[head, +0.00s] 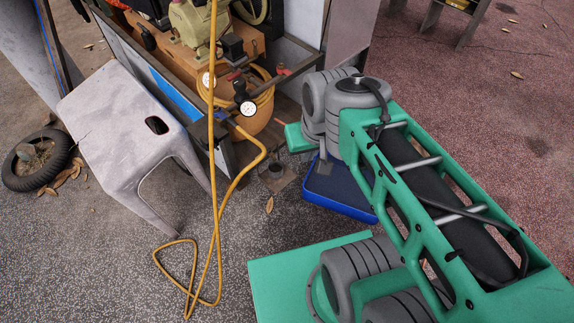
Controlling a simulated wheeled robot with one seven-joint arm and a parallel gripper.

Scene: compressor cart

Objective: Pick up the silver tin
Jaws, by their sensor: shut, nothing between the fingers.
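I cannot make out a silver tin in the head view. A small dark, round piece on a flat square plate (276,174) sits on the ground by the cart, too small to identify. My green and grey arm (400,180) reaches from the lower right up to the middle. Its far end is hidden behind the grey joints, and I cannot see my gripper's fingers.
The compressor cart (188,100) stands at top centre with a gauge (247,108). A pale plastic stool (115,110) stands left of it. A yellow hose (217,215) hangs to the ground. A blue tray (338,190) lies partly behind my arm. A wheel (35,160) lies far left.

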